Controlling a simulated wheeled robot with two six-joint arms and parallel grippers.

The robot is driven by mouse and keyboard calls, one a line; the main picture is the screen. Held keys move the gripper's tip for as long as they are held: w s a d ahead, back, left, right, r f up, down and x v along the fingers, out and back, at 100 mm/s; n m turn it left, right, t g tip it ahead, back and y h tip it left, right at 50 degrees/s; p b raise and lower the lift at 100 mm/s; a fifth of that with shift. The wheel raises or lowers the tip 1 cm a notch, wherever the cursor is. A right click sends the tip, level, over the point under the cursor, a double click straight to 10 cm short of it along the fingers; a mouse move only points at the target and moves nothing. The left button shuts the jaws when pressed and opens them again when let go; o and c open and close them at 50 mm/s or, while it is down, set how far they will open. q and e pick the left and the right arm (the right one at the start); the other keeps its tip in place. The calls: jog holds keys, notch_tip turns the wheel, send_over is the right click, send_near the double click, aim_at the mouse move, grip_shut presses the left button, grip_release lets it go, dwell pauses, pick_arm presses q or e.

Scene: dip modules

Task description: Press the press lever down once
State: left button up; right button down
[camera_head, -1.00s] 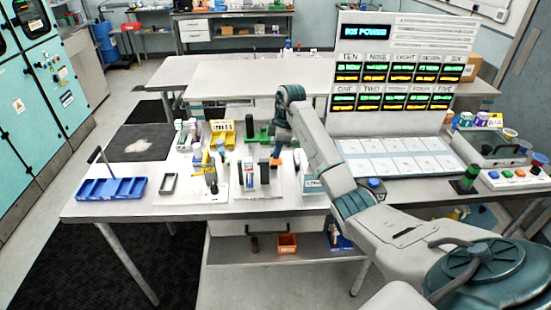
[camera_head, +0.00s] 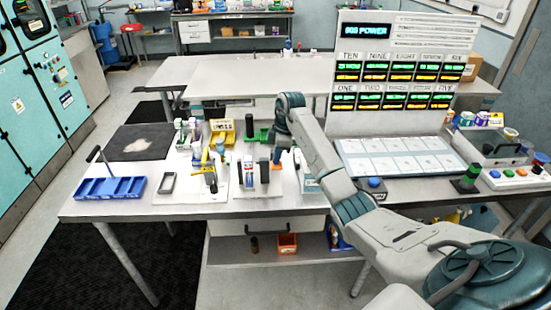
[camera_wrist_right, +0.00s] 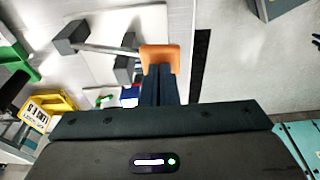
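An orange pad (camera_head: 277,158), which looks like the press lever's end, sits by the dark upright press frame (camera_head: 265,170) on the white table. My right gripper (camera_head: 279,152) is over this pad, pointing down. In the right wrist view my fingers (camera_wrist_right: 158,85) are side by side with no gap, and nothing shows between them. They overlap the near edge of the orange pad (camera_wrist_right: 160,54); whether they touch it I cannot tell. My left gripper is out of view.
A blue divided tray (camera_head: 110,189) and a dark mat (camera_head: 136,143) are at the table's left. A yellow bin (camera_head: 222,127) and green fixture (camera_head: 257,135) stand behind the press. A tall display panel (camera_head: 400,75) rises at the right.

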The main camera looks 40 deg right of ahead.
jog(key=shift+s+f+b, duration=0.1)
jog(key=shift+f+b, duration=0.75)
jog(key=shift+f, duration=1.1)
notch_tip(320, 180, up, 2)
jog(key=shift+r+p, duration=0.25)
jog(key=shift+p, duration=0.85)
notch_tip(320, 180, up, 3)
jog(key=shift+f+p, duration=0.15)
jog(key=shift+p, duration=0.9)
notch_tip(320, 180, up, 8)
jog(key=shift+f, duration=0.15)
